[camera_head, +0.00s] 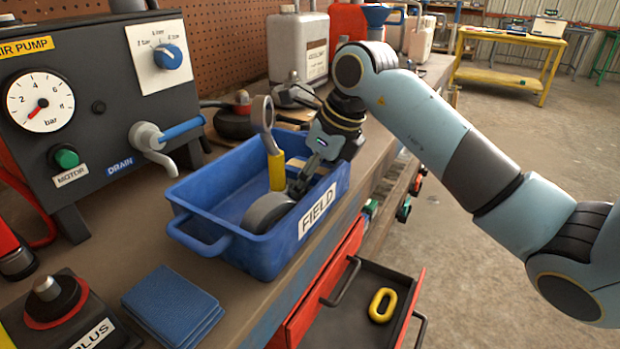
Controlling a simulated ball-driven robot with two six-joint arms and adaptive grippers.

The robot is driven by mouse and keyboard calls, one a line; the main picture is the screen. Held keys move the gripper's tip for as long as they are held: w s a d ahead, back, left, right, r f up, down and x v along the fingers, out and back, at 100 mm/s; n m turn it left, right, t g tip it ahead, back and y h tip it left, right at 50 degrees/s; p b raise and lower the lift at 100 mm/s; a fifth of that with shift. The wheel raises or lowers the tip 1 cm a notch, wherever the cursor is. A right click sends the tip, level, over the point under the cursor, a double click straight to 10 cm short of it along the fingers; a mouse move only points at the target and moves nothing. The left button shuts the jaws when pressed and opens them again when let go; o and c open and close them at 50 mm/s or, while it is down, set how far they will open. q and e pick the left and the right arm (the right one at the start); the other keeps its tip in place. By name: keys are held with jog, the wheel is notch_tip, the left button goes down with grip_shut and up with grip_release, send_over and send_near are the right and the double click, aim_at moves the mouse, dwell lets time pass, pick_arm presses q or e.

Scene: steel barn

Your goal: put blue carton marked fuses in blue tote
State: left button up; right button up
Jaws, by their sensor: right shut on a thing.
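The blue tote (212,244), labelled FIELD, stands on the bench in the middle of the view. My right gripper (296,188) reaches down into its right part, with the fingers inside the rim. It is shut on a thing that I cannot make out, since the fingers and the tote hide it. The tote also holds a grey round thing (268,212), a ring-ended tool with a yellow handle (276,171) and a pale tan thing (295,163). I cannot make out the blue carton marked fuses. My left gripper is not in view.
The air pump panel (105,110) stands at left. Folded blue cloths (172,306) lie at the bench front. An open red drawer (330,285) below holds a yellow link (382,305). Jugs (298,48) stand behind.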

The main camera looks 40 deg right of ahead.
jog(key=shift+f, duration=0.1)
jog(key=o, duration=0.9)
jog(key=shift+c, duration=0.2)
jog(key=shift+s+r, duration=0.1)
jog(key=shift+r, duration=0.3)
jog(key=v, duration=1.1)
jog(key=shift+s+r, duration=0.2)
